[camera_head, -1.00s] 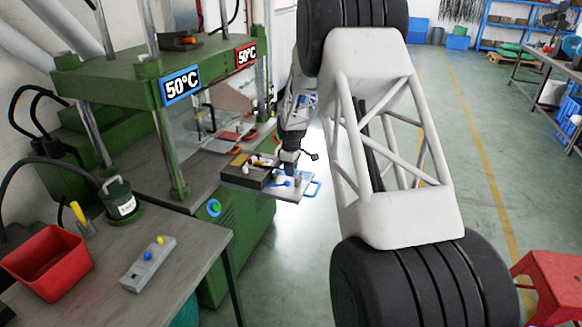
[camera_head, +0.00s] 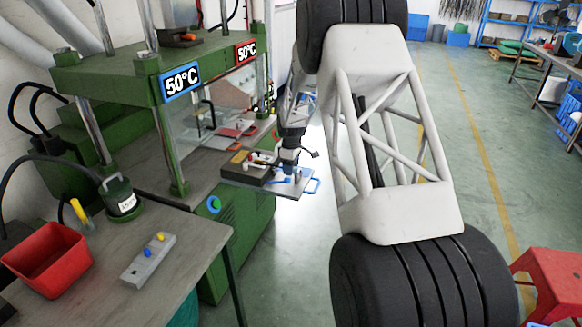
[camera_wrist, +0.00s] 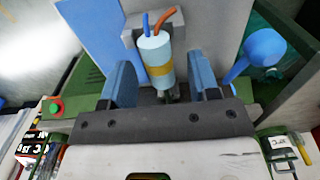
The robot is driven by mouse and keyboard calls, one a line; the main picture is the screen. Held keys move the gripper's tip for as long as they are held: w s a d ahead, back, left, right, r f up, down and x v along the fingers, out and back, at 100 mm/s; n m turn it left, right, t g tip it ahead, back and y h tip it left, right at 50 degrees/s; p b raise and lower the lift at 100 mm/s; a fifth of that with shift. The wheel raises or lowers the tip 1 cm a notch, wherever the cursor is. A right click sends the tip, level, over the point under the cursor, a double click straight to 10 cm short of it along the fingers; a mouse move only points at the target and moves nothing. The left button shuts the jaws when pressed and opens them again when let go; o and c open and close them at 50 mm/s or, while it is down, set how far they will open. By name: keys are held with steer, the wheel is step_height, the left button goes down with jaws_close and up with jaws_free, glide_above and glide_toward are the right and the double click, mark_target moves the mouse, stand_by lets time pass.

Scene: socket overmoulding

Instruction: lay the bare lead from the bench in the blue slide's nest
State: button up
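In the wrist view a pale blue cylinder with a yellow band (camera_wrist: 157,62), one blue and one orange wire at its far end, appears to be the lead. In the head view my gripper (camera_head: 290,172) is low over the slide plate (camera_head: 262,187) with the blue handle (camera_head: 313,185); the lead is too small to make out there.
A blue ball knob (camera_wrist: 264,46) stands close right of the fingers. The green press (camera_head: 110,75) rises left of the slide. The bench (camera_head: 195,262) holds a red bin (camera_head: 47,255), a grey block with blue and yellow knobs (camera_head: 148,260) and a green pot (camera_head: 120,198).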

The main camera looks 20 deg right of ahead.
steer(key=shift+r, duration=0.1)
steer(key=shift+r, duration=3.85)
